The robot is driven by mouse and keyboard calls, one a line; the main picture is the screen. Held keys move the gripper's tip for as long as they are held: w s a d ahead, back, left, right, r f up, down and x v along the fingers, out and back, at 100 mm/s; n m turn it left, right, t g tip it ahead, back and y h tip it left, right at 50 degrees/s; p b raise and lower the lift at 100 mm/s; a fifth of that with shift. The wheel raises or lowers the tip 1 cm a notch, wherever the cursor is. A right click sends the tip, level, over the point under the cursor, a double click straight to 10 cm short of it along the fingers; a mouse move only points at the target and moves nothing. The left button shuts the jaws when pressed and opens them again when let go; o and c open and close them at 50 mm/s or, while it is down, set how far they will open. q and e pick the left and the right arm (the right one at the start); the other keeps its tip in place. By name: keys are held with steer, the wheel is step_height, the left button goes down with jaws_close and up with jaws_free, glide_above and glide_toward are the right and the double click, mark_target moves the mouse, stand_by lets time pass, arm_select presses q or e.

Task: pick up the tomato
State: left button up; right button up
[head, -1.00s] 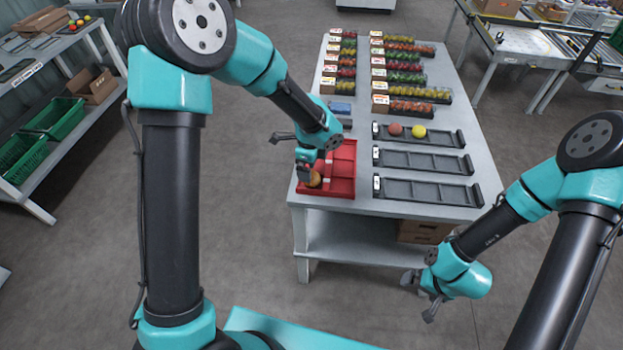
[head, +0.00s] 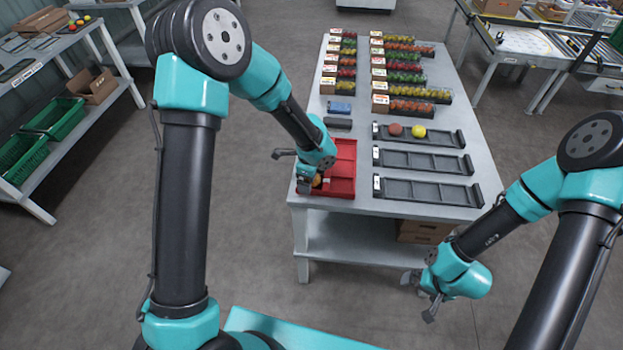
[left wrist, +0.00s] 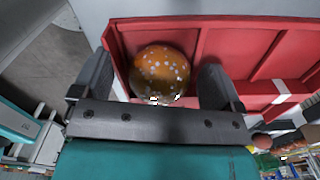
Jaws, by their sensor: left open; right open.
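An orange-brown tomato with pale speckles (left wrist: 162,72) lies in a corner compartment of the red divided tray (left wrist: 235,50). In the left wrist view it sits between the two spread fingers of my left gripper (left wrist: 155,85), with a gap on the right side. In the head view the left gripper (head: 308,182) is low over the near left corner of the red tray (head: 343,168) and hides most of the tomato (head: 317,181). My right gripper (head: 422,293) is open and empty, off the table's near right side.
A black tray (head: 445,137) holds a red tomato (head: 395,129) and a yellow one (head: 418,132). Two empty black trays (head: 425,162) lie nearer. Rows of filled punnets (head: 405,65) stand at the back. A blue item (head: 340,109) lies behind the red tray.

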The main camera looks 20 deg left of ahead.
stand_by(0.4)
arm_select(q)
steer(key=c, duration=0.8)
steer(key=shift+r, duration=0.1)
steer(key=shift+w+r, duration=0.1)
steer(key=shift+r, duration=1.75)
steer(key=s+d, duration=0.1)
steer(key=s, duration=0.4)
steer(key=s+d, duration=0.2)
steer(key=s, duration=0.3)
steer(key=s+d+r, duration=0.1)
steer(key=s, duration=0.4)
steer(key=shift+s+d+r, duration=0.1)
steer(key=shift+s+d, duration=0.15)
steer(key=shift+d, duration=0.05)
